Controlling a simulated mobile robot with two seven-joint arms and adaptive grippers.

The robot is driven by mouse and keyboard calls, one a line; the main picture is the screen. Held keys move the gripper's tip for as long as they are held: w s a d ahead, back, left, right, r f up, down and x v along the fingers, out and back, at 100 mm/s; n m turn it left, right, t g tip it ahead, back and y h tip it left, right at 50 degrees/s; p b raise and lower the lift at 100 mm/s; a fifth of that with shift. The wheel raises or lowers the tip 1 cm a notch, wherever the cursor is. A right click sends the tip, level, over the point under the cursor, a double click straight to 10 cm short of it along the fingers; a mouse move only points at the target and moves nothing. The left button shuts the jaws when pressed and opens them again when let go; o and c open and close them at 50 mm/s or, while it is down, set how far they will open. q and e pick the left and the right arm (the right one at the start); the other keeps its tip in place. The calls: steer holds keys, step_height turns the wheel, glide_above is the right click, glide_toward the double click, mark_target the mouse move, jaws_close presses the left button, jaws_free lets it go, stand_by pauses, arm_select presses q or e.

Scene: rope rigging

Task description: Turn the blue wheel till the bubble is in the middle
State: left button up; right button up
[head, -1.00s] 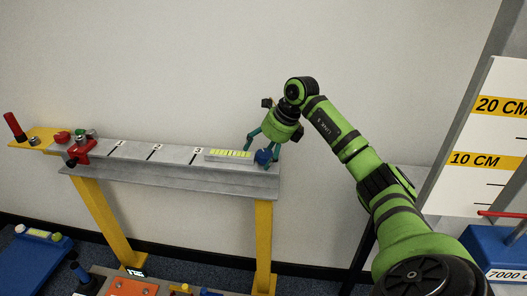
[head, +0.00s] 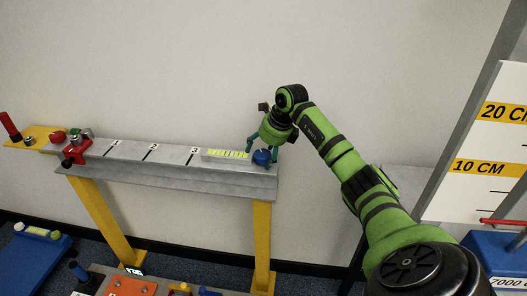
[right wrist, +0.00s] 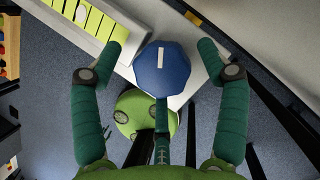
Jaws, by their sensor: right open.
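The blue wheel (head: 262,157) sits at the right end of the grey beam, beside the level with its yellow-green vial (head: 228,154). In the right wrist view the blue wheel (right wrist: 163,70) shows a white mark on its face, and part of the vial (right wrist: 68,18) shows at the upper left. My right gripper (head: 262,148) is at the wheel. In the right wrist view its fingers (right wrist: 163,52) are spread on either side of the wheel, with gaps to it. My left gripper is not in view.
The grey beam (head: 130,157) carries marks 1, 2 and 3 and stands on yellow legs (head: 262,235). A red clamp (head: 76,150) is at its left end. A board marked in centimetres (head: 485,140) stands at the right. The wall behind is bare.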

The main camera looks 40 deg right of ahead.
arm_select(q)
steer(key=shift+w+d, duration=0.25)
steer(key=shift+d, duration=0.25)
arm_select(e)
steer(key=shift+r, duration=0.15)
steer(key=c, duration=1.1)
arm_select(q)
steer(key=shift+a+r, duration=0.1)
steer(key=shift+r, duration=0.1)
arm_select(e)
steer(key=shift+o, duration=0.2)
steer(key=shift+r+m, duration=0.1)
steer(key=shift+m, duration=0.2)
